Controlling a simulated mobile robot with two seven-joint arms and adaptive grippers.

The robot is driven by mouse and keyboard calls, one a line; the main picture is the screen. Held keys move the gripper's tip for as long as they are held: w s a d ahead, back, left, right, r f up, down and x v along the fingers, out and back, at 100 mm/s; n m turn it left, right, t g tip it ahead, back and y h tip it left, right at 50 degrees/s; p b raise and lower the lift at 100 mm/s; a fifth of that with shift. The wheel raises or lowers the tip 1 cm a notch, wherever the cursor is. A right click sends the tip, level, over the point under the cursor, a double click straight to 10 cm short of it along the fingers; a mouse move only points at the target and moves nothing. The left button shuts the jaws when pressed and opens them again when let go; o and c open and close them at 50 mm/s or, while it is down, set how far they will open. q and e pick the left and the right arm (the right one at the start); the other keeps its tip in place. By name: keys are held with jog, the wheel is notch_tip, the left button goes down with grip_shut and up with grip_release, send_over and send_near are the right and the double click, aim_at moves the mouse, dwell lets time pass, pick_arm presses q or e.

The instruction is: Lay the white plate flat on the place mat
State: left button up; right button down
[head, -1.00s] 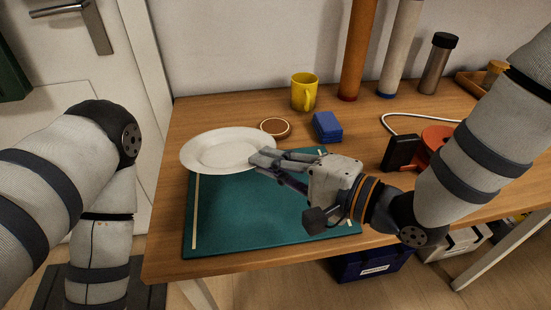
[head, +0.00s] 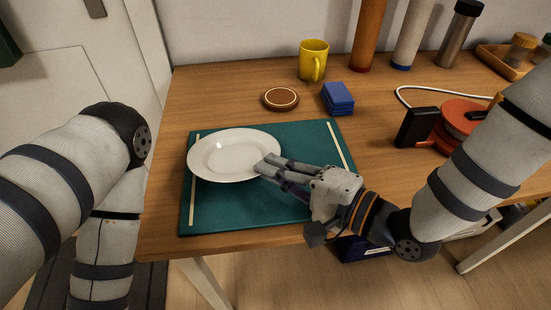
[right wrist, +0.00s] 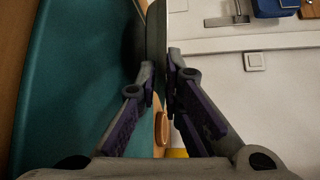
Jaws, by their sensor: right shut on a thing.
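The white plate (head: 232,155) is over the far left part of the teal place mat (head: 245,207), right side up and about level in the head view. My right gripper (head: 265,168) is shut on the plate's near right rim. In the right wrist view the plate (right wrist: 156,45) shows edge-on and dark between the fingertips (right wrist: 160,75), beside the mat (right wrist: 70,70). A dark shadow lies between plate and mat there; whether any part of the plate touches the mat cannot be told. My left gripper is out of view.
Behind the mat are a brown round coaster (head: 280,99), a yellow mug (head: 313,62) and a blue stack (head: 338,99). An orange and black device (head: 455,125) with a white cable is at the right.

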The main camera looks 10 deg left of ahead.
jog(key=c, duration=1.7)
grip_release()
jog(key=shift+o, duration=0.2)
jog(key=shift+g+h, duration=0.3)
jog(key=shift+h, duration=0.5)
jog(key=p+v, duration=0.3)
jog(key=v, duration=0.2)
jog(key=shift+w+d+r, duration=0.1)
jog(key=shift+d+r, duration=0.1)
jog(key=shift+r, duration=0.05)
jog(key=shift+s+d+f+g+h+p, duration=0.3)
jog(key=shift+s+d+f+h+p, duration=0.1)
jog(key=shift+s+d+f, duration=0.4)
jog(key=shift+w+f, duration=0.2)
jog(key=shift+f, duration=0.05)
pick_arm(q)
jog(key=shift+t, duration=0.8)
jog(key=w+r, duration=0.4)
